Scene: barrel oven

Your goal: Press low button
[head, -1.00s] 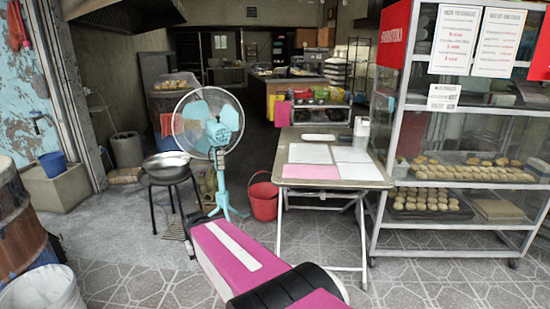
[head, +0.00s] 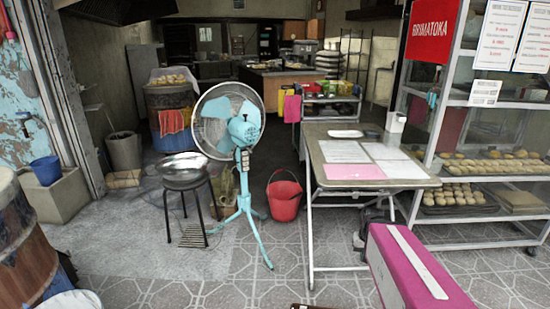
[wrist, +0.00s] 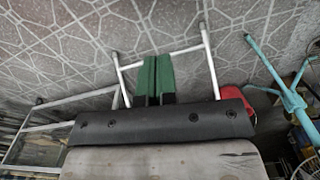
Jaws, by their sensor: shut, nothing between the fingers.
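A light-blue pedestal fan (head: 243,130) stands upright left of centre in the head view, its round caged head above a pole with splayed legs. The low button cannot be made out. Part of the fan's blue stand (wrist: 287,98) shows at the right of the wrist view. My gripper (wrist: 152,60) shows in the wrist view as two green fingers pressed together, with nothing between them. It is apart from the fan, with the fan to its right in that view. In the head view only my pink arm shows at lower right; the gripper is out of view.
A folding table (head: 328,183) with papers stands right of the fan, and a red bucket (head: 285,196) between them. A metal bowl (head: 182,168) sits on a stool left of the fan. A glass bread case (head: 470,150) is at right.

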